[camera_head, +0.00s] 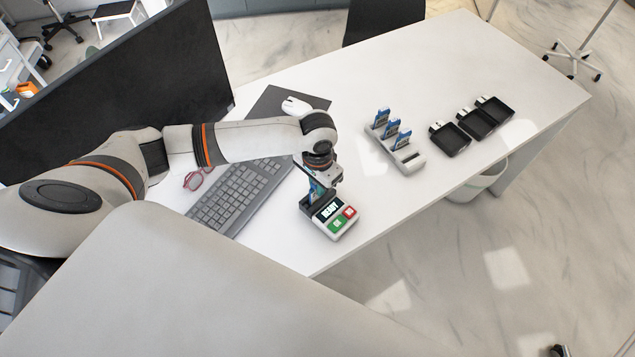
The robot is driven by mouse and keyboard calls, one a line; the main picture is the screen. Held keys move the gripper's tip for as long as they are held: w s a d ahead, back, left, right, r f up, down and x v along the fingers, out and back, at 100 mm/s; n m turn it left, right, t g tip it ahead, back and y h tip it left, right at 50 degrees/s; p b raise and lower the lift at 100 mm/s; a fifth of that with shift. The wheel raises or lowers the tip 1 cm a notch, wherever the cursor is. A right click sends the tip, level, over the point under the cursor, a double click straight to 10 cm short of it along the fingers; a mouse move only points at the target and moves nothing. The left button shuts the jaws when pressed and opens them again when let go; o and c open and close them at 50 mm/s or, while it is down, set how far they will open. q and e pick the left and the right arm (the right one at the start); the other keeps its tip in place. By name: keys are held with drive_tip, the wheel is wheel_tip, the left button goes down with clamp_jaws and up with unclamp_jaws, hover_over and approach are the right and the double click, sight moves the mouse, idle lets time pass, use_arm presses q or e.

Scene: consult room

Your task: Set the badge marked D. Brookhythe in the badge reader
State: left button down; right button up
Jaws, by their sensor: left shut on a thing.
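The badge reader (336,217) stands near the front edge of the white desk. Its screen reads READY, with a green and a red button below it. My left gripper (318,186) points down just above the back of the reader. It is shut on a blue badge (315,190), whose lower end is at the reader's slot. I cannot tell how deep it sits, and the name on it is too small to read. A light rack (411,160) to the right holds several upright blue badges (391,131). My right gripper is not in view.
A keyboard (238,194), red glasses (194,180) and a white mouse (296,105) on a dark mat lie left of and behind the reader. A large monitor (150,75) stands at the left. Black trays (450,138) lie at the right. The desk between rack and reader is clear.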

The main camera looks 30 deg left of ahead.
use_arm(q)
drive_tip(key=shift+f, duration=0.75)
drive_tip(key=c, duration=1.3)
unclamp_jaws()
drive_tip(key=shift+o, duration=0.5)
drive_tip(key=shift+o, duration=0.6)
drive_tip(key=shift+r+p, duration=3.6)
drive_tip(key=shift+p, duration=0.7)
